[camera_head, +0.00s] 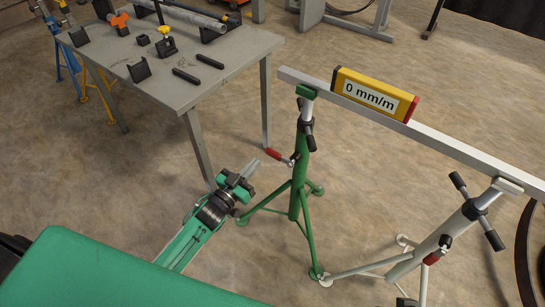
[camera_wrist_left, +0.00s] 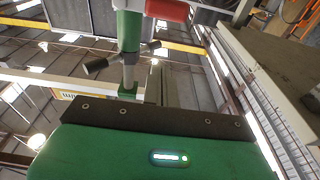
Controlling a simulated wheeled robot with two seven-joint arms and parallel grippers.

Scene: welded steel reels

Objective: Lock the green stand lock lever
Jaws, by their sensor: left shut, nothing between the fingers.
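The green stand (camera_head: 298,200) stands upright on three splayed legs. Its lock lever, with a red grip (camera_head: 275,154), sticks out to the left from the tube below a black cross handle (camera_head: 308,128). My left gripper (camera_head: 252,167) is shut and empty, just left of and slightly below the red grip; a small gap seems to separate them. In the left wrist view the green tube (camera_wrist_left: 129,32) rises past my gripper body. The lever's red grip (camera_wrist_left: 167,10) shows at the top edge there, partly cut off. My right gripper is not in view.
A metal beam (camera_head: 460,151) rests across the green stand and a grey stand (camera_head: 437,248) with its own red-gripped lever. A yellow level (camera_head: 374,93) reading "0 mm/m" sits on the beam. A grey worktable (camera_head: 160,95) with clamps stands behind left. Open floor lies between.

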